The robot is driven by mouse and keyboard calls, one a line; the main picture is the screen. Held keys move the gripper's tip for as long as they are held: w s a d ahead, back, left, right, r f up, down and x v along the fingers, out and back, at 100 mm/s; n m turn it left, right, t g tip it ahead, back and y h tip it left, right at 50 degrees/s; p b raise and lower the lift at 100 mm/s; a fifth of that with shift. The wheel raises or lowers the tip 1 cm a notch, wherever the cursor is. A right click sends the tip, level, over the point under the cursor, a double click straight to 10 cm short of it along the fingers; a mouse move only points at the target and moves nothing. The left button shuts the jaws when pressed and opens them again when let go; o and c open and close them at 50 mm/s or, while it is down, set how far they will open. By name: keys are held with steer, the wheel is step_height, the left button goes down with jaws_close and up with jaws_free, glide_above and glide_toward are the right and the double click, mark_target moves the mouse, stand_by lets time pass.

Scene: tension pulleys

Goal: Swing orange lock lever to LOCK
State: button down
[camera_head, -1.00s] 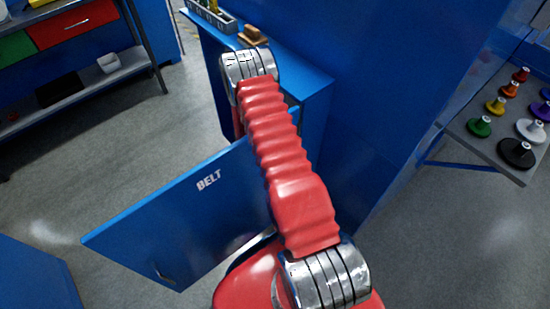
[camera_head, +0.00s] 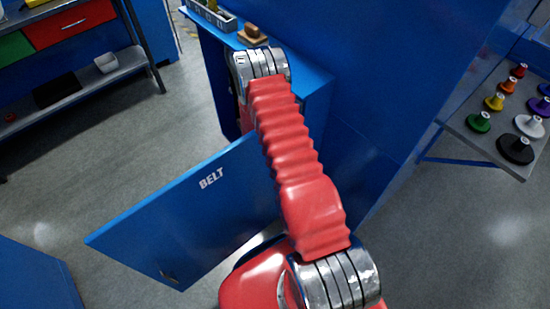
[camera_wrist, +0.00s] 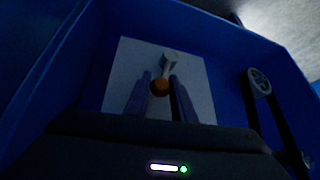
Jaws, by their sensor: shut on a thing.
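A light grey piece (camera_wrist: 171,60) extends above the orange end, in front of a pale plate (camera_wrist: 195,75) on the inside of the blue cabinet. The light is dim and I cannot read any LOCK marking. In the head view my red arm hides the gripper and the lever.
A pulley (camera_wrist: 260,80) with a dark belt is at the right inside the cabinet. The open blue BELT door (camera_head: 190,215) stands left of my arm. A rack (camera_head: 470,140) of coloured pulleys is at the right. A wooden block (camera_head: 253,34) lies on the cabinet top.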

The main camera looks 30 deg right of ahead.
steer(key=shift+w+d+r, duration=0.25)
steer(key=c, duration=1.8)
jaws_free()
steer(key=shift+o, duration=1.4)
steer(key=shift+s+a+f, duration=0.1)
steer(key=shift+s+a, duration=0.05)
steer(key=shift+a, duration=0.05)
steer(key=v, duration=1.2)
steer(key=shift+f, duration=0.1)
steer(key=shift+c, duration=0.5)
